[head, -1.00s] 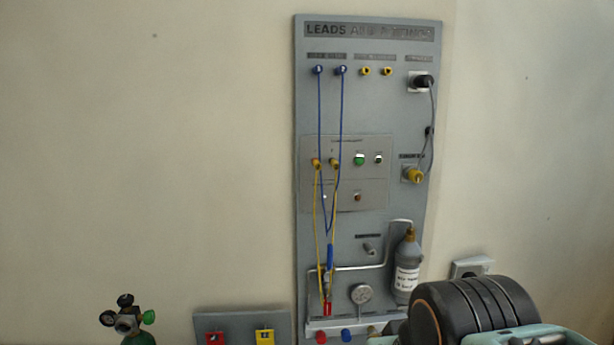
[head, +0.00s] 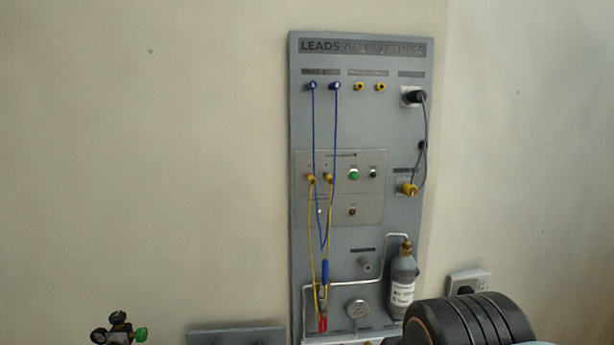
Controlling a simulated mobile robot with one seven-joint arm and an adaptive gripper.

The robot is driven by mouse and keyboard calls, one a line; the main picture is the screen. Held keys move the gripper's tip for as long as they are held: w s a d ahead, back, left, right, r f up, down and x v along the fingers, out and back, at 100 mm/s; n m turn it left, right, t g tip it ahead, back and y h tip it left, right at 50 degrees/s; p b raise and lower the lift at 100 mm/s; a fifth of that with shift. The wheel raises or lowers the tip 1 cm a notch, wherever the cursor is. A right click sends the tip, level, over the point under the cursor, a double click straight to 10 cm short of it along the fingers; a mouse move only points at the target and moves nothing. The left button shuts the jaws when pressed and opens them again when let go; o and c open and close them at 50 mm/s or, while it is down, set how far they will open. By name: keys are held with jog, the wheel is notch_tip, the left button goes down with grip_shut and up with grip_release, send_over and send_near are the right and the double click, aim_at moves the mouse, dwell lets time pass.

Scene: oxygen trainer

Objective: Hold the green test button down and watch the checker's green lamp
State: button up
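The grey wall panel (head: 350,120) hangs upright on the wall. Its checker plate (head: 338,211) sits at mid-height. The green test button (head: 353,174) is a round green knob near the plate's upper right, with nothing touching it. Below it is a small dark brownish round lamp (head: 352,212); a small whitish spot (head: 319,211) lies to its left. I cannot tell which is the checker's green lamp, and neither shows green. My gripper is not in view; only a part of my arm shows at the bottom right.
Blue leads (head: 315,130) and yellow leads (head: 311,240) hang down the panel's left side. A black plug (head: 416,97) with a grey cable is at upper right. A grey bottle (head: 402,280) and gauge (head: 357,309) sit low. A valve (head: 118,328) stands lower left.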

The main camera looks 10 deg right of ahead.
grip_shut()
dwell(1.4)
